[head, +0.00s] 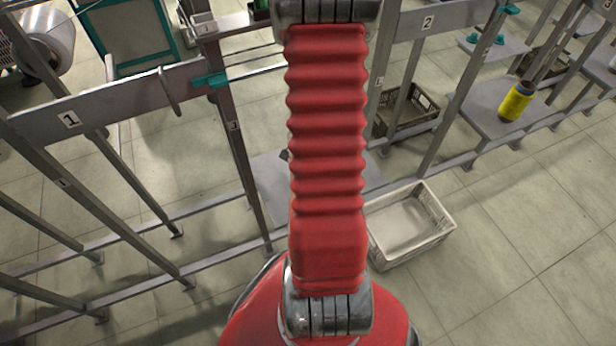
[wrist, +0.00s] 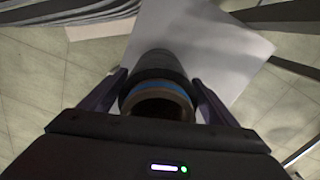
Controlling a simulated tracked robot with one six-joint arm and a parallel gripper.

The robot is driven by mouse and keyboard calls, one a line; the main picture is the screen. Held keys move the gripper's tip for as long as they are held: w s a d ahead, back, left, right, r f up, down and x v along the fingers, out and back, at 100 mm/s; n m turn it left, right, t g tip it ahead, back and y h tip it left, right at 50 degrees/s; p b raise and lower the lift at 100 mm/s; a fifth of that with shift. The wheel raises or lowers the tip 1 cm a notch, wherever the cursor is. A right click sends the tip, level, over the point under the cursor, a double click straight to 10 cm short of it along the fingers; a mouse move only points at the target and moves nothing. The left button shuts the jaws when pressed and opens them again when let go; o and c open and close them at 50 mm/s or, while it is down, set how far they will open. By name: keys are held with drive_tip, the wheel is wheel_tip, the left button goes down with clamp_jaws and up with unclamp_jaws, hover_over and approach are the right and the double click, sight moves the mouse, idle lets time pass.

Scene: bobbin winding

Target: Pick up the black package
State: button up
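The black package (wrist: 157,68) shows in the wrist view, with a brown core and a blue ring at its near end. It is in front of a light grey plate (wrist: 215,50). My gripper (wrist: 160,82) has one finger on each side of the package, with narrow gaps beside its near end. The fingers look open around it; contact farther along is hard to tell. In the head view my red arm hides the package and the gripper, and the grey plate (head: 268,180) shows only in part behind the arm.
A pale empty crate (head: 408,225) stands on the floor right of my arm. A dark crate (head: 405,112) lies behind it. A yellow package (head: 515,101) stands on a plate at the right. Metal frame posts (head: 235,125) stand close at the left. Floor is clear at lower right.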

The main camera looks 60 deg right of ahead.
drive_tip(key=c, duration=1)
drive_tip(key=shift+r, duration=0.1)
drive_tip(key=shift+c, duration=0.2)
wheel_tip(320, 180, up, 10)
idle(0.7)
